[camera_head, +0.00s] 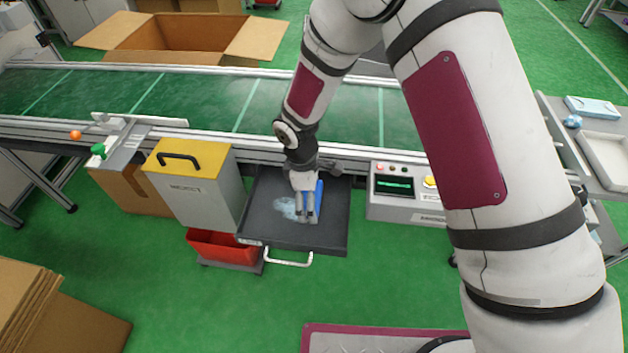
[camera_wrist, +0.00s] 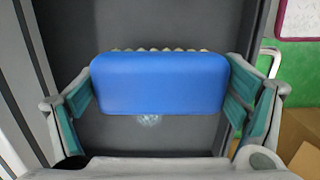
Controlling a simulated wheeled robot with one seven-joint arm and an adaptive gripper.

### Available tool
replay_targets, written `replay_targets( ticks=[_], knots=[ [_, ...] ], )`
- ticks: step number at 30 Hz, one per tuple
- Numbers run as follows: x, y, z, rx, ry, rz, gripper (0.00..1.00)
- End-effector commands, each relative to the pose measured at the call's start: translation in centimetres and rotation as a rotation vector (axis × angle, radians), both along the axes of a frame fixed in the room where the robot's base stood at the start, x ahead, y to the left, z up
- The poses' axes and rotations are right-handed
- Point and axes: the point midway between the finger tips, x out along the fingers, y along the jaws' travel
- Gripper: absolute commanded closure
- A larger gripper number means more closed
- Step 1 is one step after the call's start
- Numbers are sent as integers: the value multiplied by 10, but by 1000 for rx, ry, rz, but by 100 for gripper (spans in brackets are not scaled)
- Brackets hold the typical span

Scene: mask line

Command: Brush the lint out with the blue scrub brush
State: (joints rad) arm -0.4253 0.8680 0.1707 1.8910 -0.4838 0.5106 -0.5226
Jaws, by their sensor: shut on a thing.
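The blue scrub brush (camera_wrist: 160,84) is held between the two fingers of my gripper (camera_wrist: 162,95), which touch its left and right ends. Pale bristles show along its far edge in the wrist view. In the head view the brush (camera_head: 319,195) shows as a blue strip beside my gripper (camera_head: 307,218), over the dark pulled-out tray (camera_head: 330,236). A pale patch of lint (camera_head: 287,207) lies on the tray floor just left of my gripper. In the wrist view some lint (camera_wrist: 149,120) shows just below the brush. Whether the bristles touch the tray is hidden.
A grey box with a yellow lid (camera_head: 190,155) stands left of the tray, above a red bin (camera_head: 218,246). A control panel (camera_head: 408,198) stands to the right. The green conveyor (camera_head: 215,100) runs behind. The tray's front handle (camera_head: 289,262) faces open green floor.

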Motion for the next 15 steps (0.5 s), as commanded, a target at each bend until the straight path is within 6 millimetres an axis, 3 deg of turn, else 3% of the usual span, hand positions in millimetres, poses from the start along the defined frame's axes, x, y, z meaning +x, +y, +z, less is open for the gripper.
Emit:
replay_targets(
  ticks=[9, 15],
  knots=[
    [-5, 3, 31, 1, 0, -3, 35],
    [-7, 4, 42, 0, 1, -4, 35]
  ],
)
